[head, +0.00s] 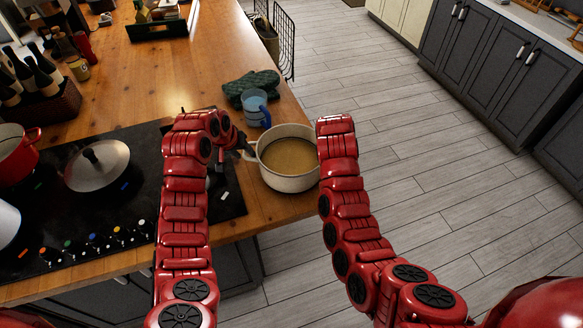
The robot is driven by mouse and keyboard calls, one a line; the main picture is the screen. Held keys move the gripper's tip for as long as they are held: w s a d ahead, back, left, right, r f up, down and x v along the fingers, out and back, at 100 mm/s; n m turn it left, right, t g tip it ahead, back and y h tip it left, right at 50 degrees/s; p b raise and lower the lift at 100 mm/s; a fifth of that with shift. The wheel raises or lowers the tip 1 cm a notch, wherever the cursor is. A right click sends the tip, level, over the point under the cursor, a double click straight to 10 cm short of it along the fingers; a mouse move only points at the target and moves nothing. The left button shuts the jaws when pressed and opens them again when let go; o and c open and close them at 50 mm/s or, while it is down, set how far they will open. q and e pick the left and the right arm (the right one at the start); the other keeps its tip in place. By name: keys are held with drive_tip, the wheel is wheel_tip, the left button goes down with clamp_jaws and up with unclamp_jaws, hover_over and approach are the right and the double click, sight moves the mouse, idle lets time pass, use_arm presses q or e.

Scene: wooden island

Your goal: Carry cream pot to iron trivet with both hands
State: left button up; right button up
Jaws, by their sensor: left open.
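The cream pot (287,183) stands upright on the wooden island near its right edge, with brownish contents inside. Its left handle shows beside my left gripper (243,151). My left gripper is open at that handle; I cannot tell whether the handle lies between its fingers. My right arm reaches up along the pot's right side and hides that side of the pot. My right gripper is hidden behind this arm. I cannot make out an iron trivet in this view.
A blue mug (256,106) and a dark green cloth (250,86) lie just behind the pot. A black cooktop (130,205) with a lidded pan (98,166) is on the left. A dark crate (157,30) stands far back. The island's middle wood is clear.

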use_arm(q)
drive_tip(key=v, duration=0.7)
drive_tip(key=shift+s+r, duration=0.15)
use_arm(e)
drive_tip(key=v, duration=1.2)
use_arm(q)
drive_tip(key=shift+a, duration=0.1)
